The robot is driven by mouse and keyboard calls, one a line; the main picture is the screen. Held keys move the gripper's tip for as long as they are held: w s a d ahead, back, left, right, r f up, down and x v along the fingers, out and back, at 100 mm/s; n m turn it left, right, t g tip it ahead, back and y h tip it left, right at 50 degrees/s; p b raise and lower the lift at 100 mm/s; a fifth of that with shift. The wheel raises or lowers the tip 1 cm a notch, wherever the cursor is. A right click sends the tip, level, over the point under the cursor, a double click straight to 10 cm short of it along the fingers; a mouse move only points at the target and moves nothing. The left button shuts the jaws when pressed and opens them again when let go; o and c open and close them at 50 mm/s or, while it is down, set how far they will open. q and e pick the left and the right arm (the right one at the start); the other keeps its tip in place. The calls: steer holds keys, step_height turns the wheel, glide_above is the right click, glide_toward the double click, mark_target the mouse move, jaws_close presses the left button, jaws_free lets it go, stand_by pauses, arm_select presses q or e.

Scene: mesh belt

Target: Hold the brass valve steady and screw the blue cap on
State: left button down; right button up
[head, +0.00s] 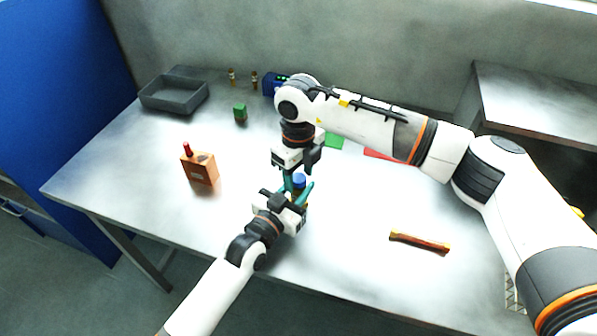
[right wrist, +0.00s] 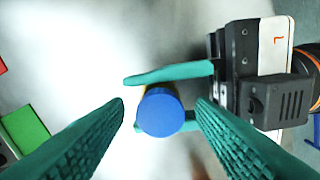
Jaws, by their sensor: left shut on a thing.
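The blue cap (head: 299,180) sits upright on top of the brass valve, near the table's front middle. In the right wrist view the cap (right wrist: 160,113) covers most of the valve, and only a sliver of brass (right wrist: 157,89) shows. My left gripper (head: 298,193) is shut on the valve, with its teal fingers on either side below the cap. My right gripper (right wrist: 161,103) points down from above, open, its fingers on either side of the cap with gaps. I cannot tell how far the cap is threaded.
Two small brass pieces (head: 232,76) and a blue device (head: 270,86) stand at the back. A red-yellow bar (head: 420,242) lies front right.

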step_height(320, 180, up, 12)
stand_by(0.7)
arm_select(q)
steer(key=c, duration=0.9)
jaws_free()
steer(key=b+v, duration=0.1)
steer(key=v, duration=1.1)
arm_select(e)
steer(key=shift+f, duration=0.65)
arm_select(q)
steer(key=shift+s+f, duration=0.1)
steer(key=shift+s, duration=0.05)
